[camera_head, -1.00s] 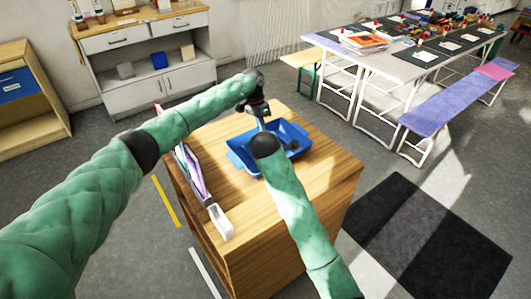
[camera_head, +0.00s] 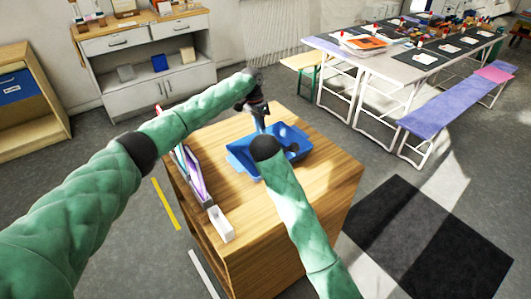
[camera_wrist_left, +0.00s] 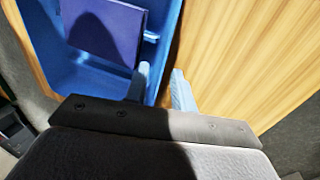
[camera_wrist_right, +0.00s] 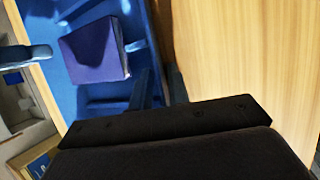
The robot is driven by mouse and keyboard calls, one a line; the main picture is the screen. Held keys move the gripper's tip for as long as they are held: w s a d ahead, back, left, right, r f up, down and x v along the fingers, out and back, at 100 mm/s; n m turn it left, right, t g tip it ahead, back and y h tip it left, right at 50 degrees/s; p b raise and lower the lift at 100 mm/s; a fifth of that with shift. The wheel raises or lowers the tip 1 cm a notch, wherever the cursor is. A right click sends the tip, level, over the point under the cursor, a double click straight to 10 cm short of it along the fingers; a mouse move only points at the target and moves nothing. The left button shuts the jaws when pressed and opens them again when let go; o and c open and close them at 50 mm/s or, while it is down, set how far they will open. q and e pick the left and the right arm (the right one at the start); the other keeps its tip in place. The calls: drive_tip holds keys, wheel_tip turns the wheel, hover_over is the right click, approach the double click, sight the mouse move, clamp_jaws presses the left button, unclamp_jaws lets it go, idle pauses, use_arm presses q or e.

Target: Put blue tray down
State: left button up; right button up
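The blue tray (camera_head: 298,139) is at the top of the wooden cabinet (camera_head: 325,170), level and low over it. Whether it touches the top is hard to tell. A dark purple-blue block (camera_wrist_right: 97,50) lies inside the tray.
A holder with upright thin items (camera_head: 195,175) and a small white box (camera_head: 221,224) stand along the cabinet's left edge. Bare wood lies right of and in front of the tray. A long table (camera_head: 390,65) and purple bench (camera_head: 440,110) stand farther off.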

drive_tip(key=shift+s+f, duration=0.1)
drive_tip(key=shift+f, duration=0.6)
drive_tip(key=shift+s+a+r, duration=0.1)
drive_tip(key=shift+r, duration=0.35)
drive_tip(key=v, duration=0.6)
drive_tip(key=shift+r, duration=0.35)
use_arm(q)
drive_tip(key=d+v, duration=0.1)
drive_tip(key=v, duration=0.5)
drive_tip(key=shift+w+a+r, duration=0.2)
drive_tip(key=shift+a+r, duration=0.15)
drive_tip(key=shift+a, duration=0.15)
use_arm(e)
drive_tip(key=shift+v, duration=0.75)
drive_tip(key=shift+r, duration=0.1)
use_arm(q)
drive_tip(key=shift+f, duration=0.1)
